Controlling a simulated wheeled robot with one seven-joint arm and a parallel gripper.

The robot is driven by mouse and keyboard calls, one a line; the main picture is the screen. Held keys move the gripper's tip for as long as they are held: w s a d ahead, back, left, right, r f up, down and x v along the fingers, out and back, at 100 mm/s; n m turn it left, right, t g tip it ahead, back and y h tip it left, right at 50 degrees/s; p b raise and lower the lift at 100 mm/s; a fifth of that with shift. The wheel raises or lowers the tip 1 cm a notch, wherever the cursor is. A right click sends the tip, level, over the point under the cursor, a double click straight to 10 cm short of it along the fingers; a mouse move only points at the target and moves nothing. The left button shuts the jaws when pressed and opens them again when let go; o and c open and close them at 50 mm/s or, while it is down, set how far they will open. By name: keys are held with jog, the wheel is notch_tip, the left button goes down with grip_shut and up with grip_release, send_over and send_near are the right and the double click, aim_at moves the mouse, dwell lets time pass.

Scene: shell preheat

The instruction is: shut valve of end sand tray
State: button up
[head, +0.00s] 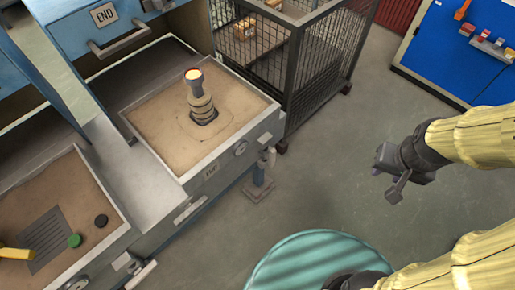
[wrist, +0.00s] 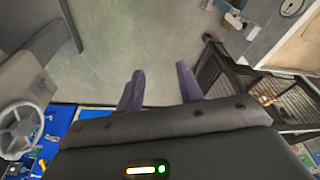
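In the wrist view, the fitting (wrist: 235,20) shows at the upper right, beside the tray's edge. My gripper (head: 383,180) is over open floor, right of the tray and apart from it. In the wrist view its two purple fingers are spread with nothing between them.
Another sand tray (head: 90,185) is at left. A ribbed teal round thing (head: 310,262) is in front. A blue panel (head: 465,45) is far right. The middle floor is clear.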

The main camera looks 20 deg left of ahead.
jog(key=shift+w+a, duration=0.3)
jog(key=shift+w, duration=0.05)
jog(key=shift+o, duration=0.8)
jog(key=w+a+f+n+t+y+b, duration=0.2)
jog(key=w+a+f+n+t+b, duration=0.1)
jog(key=w+f+b, duration=0.75)
jog(key=w+a+f+n+t+y+b, duration=0.3)
jog(key=w+f+b, duration=0.5)
jog(key=f, duration=0.6)
jog(key=s+a+f+n+g+y+b, duration=0.1)
jog(key=a+f+n+y+b, duration=0.3)
jog(key=f+b, duration=0.5)
jog(key=s+a+f+n+g+y+b, duration=0.1)
jog(key=s+a+f+n+y+b, duration=0.2)
jog(key=a+f+y+b, duration=0.4)
notch_tip(320, 180, down, 6)
jog(key=shift+s+a+r+n+y+b, duration=0.2)
jog(key=shift+s+a+n+y+b, duration=0.2)
jog(key=shift+a+b, duration=0.6)
